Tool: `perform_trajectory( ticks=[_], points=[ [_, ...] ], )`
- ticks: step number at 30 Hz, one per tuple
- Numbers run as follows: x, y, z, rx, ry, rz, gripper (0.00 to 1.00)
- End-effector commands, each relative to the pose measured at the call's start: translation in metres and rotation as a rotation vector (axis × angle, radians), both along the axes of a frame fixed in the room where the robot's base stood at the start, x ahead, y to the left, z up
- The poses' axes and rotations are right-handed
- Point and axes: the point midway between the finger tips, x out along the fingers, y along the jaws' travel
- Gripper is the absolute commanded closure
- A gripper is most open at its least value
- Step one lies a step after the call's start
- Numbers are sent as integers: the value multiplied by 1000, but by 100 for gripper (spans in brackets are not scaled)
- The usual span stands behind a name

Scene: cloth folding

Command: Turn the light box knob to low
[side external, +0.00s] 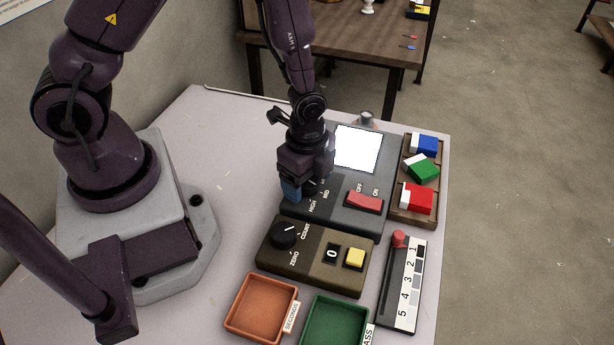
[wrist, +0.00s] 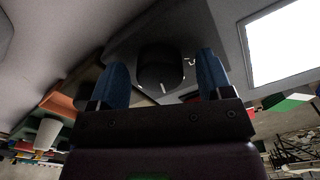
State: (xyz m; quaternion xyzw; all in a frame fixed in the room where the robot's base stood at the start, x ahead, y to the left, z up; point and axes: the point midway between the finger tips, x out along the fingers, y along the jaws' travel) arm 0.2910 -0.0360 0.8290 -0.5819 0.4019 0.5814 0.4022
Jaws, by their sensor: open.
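The grey light box (side external: 345,212) lies on the table with its white panel (side external: 357,148) glowing and a red OFF/ON switch (side external: 365,202). Its round black knob (wrist: 160,66) shows in the wrist view, with a white pointer mark. In the side view my gripper mostly hides the knob; the HIGH and MID labels show, and no low label is visible. My gripper (side external: 299,190) points down over the knob end of the box. In the wrist view its blue fingers (wrist: 164,78) are open, one on each side of the knob, with gaps visible. Contact cannot be told.
A counter box (side external: 318,262) with its own knob and yellow button sits in front. Orange (side external: 262,308) and green (side external: 335,322) trays are nearer. A wooden rack (side external: 415,178) of coloured blocks and a numbered slider strip (side external: 404,285) stand to the right.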

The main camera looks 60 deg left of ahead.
Motion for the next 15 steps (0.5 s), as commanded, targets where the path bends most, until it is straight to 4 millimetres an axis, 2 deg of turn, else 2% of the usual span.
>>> perform_trajectory(
  ticks=[1, 7, 15],
  points=[
    [0, 0, 0, 0, 0, 0, 30],
    [0, 0, 0, 0, 0, 0, 76],
    [0, 0, 1, 0, 0, 17, 77]
  ],
)
